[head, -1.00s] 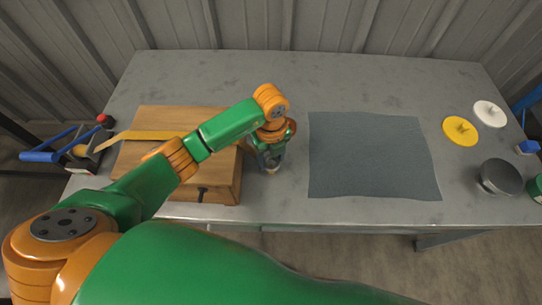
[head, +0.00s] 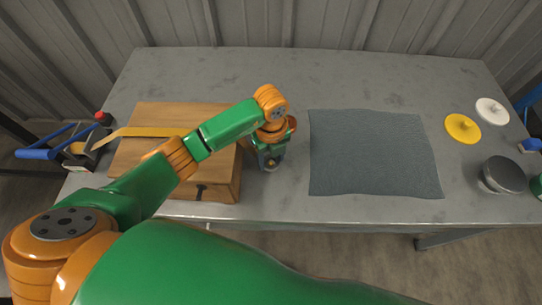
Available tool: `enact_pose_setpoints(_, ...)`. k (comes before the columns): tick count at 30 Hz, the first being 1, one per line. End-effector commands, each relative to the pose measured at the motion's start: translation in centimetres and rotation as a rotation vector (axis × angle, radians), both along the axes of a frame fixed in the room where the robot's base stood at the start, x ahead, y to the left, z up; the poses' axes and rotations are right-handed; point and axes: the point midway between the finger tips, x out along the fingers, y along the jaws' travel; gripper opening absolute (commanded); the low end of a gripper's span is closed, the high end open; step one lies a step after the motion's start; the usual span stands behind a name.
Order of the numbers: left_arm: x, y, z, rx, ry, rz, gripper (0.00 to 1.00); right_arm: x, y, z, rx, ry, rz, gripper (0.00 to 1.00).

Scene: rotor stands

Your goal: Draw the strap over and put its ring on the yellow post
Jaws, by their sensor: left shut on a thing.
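The yellow-orange strap (head: 150,132) starts at the dark holder left of the wooden box and lies across the box top. It then passes behind my left arm. My left gripper (head: 270,166) is just right of the box, low over the table, shut on the strap's end. The ring is hidden at the fingers, so I cannot see how it sits in them. I cannot make out a yellow post near the box; my arm covers part of that area. A yellow disc with a small upright stub (head: 463,127) lies at the table's right. My right gripper is out of view.
The wooden box (head: 160,112) has a dark fitting (head: 200,192) on its front. A blue-handled tool (head: 50,150) is at the left edge. A grey mat (head: 370,155) lies right of my gripper. A white disc (head: 492,110) and a dark round tin (head: 503,174) stand far right.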

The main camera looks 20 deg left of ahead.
Motion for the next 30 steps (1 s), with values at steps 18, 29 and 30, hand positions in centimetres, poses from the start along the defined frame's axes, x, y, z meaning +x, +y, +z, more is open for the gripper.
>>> enact_pose_setpoints(18, 0.0, 0.0, -1.8, 0.000, 0.000, 0.001, 0.10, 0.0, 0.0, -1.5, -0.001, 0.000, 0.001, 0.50)
enact_pose_setpoints(29, 0.0, 0.0, -1.7, 0.000, 0.000, 0.000, 0.75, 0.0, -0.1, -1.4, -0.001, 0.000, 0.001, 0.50)
enact_pose_setpoints(30, 0.0, 0.0, -1.7, 0.000, 0.000, 0.000, 0.86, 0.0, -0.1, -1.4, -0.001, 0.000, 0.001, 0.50)
